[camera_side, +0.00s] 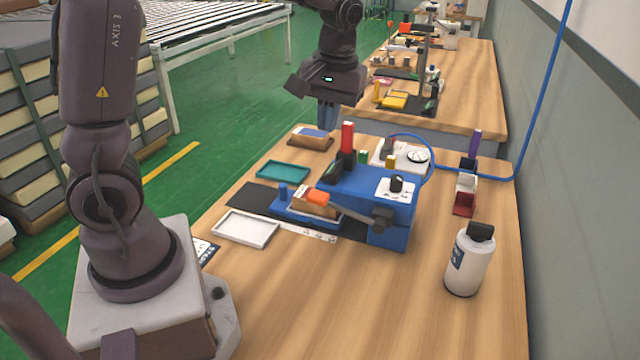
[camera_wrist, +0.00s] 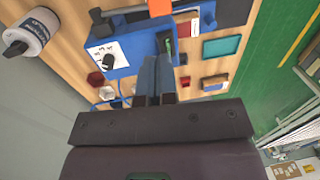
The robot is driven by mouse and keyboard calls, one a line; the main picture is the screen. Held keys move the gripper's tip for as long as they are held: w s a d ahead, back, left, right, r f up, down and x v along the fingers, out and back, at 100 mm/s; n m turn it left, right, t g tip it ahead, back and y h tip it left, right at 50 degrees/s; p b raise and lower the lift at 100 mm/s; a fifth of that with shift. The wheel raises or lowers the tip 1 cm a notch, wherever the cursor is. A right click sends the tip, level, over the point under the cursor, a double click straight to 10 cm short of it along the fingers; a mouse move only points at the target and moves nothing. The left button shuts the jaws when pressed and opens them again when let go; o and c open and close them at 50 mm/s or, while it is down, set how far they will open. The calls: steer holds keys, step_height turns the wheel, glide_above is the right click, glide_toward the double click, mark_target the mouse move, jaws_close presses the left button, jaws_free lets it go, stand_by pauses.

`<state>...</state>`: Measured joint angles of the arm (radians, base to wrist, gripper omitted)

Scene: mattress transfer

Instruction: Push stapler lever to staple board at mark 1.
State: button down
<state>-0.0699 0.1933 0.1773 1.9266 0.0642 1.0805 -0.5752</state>
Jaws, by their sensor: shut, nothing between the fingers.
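The blue stapler machine (camera_side: 375,205) stands in the middle of the near bench. A dark arm with a thick round end (camera_side: 383,218) runs along its front to an orange block (camera_side: 318,197); this looks like the lever. A brown and cream board (camera_side: 312,209) sits in the blue holder under the orange block. Mark 1 cannot be made out.
A teal tray (camera_side: 283,171) and a white tray (camera_side: 246,229) lie left of the stapler. A second board with a blue top (camera_side: 311,137) lies behind. A white bottle (camera_side: 469,262) stands front right. A blue hose (camera_side: 432,165) arches at the stapler's right.

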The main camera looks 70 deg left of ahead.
mark_target(313, 193)
steer(key=shift+f, duration=0.1)
steer(key=f, duration=0.9)
steer(key=s+a+f, duration=0.1)
steer(key=f, duration=0.3)
steer(key=shift+f, duration=0.4)
steer(key=shift+s+a+f+t+h, duration=0.15)
steer(key=shift+f+t+h, duration=0.15)
steer(key=shift+f, duration=0.2)
steer(key=shift+s+a+f+t+h, duration=0.2)
steer(key=shift+f+t+h, duration=0.1)
steer(key=shift+f, duration=0.2)
steer(key=shift+s+a+f+t+h, duration=0.15)
steer(key=shift+f+t+h, duration=0.15)
steer(key=shift+f, duration=0.2)
steer(key=shift+s+f+t+h, duration=0.15)
steer(key=shift+f+t+h, duration=0.5)
steer(key=shift+f, duration=0.7)
steer(key=shift+t, duration=0.25)
steer(key=v, duration=1.4)
steer(key=shift+w+r, duration=0.2)
steer(key=shift+w, duration=0.1)
